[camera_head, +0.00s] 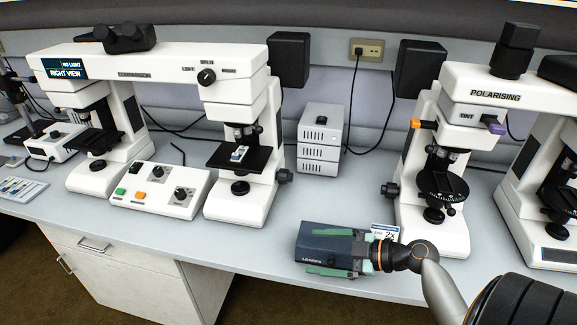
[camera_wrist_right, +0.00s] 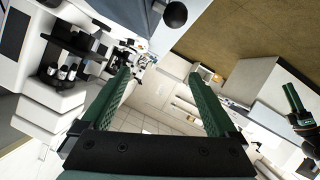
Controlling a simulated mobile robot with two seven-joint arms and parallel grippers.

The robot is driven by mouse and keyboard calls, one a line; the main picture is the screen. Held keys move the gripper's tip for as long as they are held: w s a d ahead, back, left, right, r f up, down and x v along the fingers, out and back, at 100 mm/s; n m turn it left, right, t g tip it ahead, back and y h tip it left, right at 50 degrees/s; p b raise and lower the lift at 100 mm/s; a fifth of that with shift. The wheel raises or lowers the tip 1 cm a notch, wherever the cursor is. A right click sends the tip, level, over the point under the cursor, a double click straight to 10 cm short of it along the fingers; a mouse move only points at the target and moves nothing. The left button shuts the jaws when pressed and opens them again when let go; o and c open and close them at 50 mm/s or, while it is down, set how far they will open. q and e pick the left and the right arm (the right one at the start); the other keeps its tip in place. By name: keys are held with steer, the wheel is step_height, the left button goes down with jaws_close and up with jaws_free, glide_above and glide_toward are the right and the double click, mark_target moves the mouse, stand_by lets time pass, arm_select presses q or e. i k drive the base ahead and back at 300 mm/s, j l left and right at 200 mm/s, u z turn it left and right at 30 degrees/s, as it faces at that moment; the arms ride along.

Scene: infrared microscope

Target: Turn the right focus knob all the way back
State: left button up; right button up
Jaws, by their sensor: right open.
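The comparison microscope (camera_head: 150,62) stands at the left and back on two white columns. A dark focus knob (camera_head: 284,176) sticks out from the right side of its right column, low down. My right gripper (camera_head: 312,254) is over the front of the bench, right of and nearer than that knob, apart from it. Its green fingers point left; a dark blue housing hides part of them. In the right wrist view the right gripper (camera_wrist_right: 160,76) is open and nothing is between its fingers. A green gripper, seemingly my left (camera_wrist_right: 292,102), shows at the right edge there; its opening is unclear.
The polarising microscope (camera_head: 432,130) stands behind and right of my right gripper. A control box (camera_head: 160,190) sits between the comparison columns. A grey power unit (camera_head: 320,140) stands at the back. Bench between the right column and my gripper is clear. A small 2x card (camera_head: 385,231) is beside the gripper.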

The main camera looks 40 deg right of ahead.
mark_target(284, 176)
steer(key=i+l, duration=0.35)
steer(key=l, duration=0.15)
steer(key=i+l, duration=0.35)
steer(key=l, duration=0.1)
